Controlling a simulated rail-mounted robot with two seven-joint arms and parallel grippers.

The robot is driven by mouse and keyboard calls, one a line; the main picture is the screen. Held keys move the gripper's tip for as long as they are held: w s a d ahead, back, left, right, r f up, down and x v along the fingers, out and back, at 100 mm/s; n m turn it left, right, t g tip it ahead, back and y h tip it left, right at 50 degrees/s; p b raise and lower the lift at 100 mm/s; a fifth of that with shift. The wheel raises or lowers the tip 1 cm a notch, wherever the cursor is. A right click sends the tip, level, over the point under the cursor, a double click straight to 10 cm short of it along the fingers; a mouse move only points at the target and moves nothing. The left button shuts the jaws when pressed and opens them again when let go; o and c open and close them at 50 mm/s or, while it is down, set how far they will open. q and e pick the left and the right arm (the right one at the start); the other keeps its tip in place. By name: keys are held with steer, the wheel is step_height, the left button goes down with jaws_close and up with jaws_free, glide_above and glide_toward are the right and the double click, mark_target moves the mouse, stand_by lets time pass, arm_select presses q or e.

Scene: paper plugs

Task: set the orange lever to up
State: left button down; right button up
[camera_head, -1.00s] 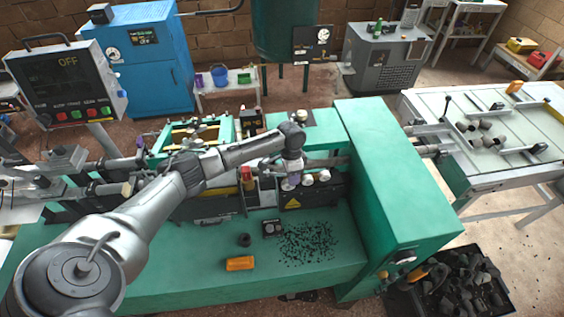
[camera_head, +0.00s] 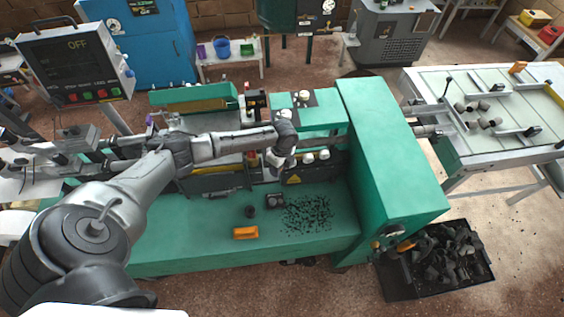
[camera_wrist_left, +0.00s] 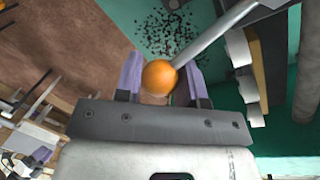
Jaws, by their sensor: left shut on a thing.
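The orange lever's round knob (camera_wrist_left: 160,75) sits between the two purple fingers of my left gripper (camera_wrist_left: 162,82) in the left wrist view. The gripper is shut on it. The lever's grey rod (camera_wrist_left: 215,38) runs from the knob to the upper right of that view. In the head view my left gripper (camera_head: 280,161) is at the front of the green machine (camera_head: 400,180), just left of some white knobs (camera_head: 308,157). The orange knob is hidden there behind the gripper. My right gripper is not in view.
On the green bench lie an orange block (camera_head: 246,232), a small dark cylinder (camera_head: 250,211) and scattered black bits (camera_head: 308,213). A black tray (camera_head: 400,285) of dark scraps is on the floor at right. A screen (camera_head: 72,62) reading OFF stands at left.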

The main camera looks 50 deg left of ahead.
arm_select(q)
steer(key=shift+s+a+m+p, duration=0.25)
steer(key=shift+s+m, duration=0.2)
steer(key=shift+m, duration=0.05)
steer(key=shift+s+a+m+p, duration=0.2)
steer(key=shift+s+a+m, duration=0.05)
steer(key=shift+s+m, duration=0.25)
steer(key=shift+f+y, duration=0.1)
steer(key=shift+y, duration=0.2)
steer(key=c, duration=1.2)
jaws_free()
steer(key=shift+a, duration=0.1)
steer(key=o, duration=0.5)
steer(key=shift+s, duration=0.1)
steer(key=shift+c, duration=0.2)
steer(key=w+r, duration=0.1)
steer(key=r, duration=0.3)
steer(key=w+r+b, duration=0.1)
steer(key=r, duration=0.4)
steer(key=r+b, duration=0.1)
steer(key=r, duration=0.3)
steer(key=shift+w+r, duration=0.35)
steer(key=shift+w, duration=0.05)
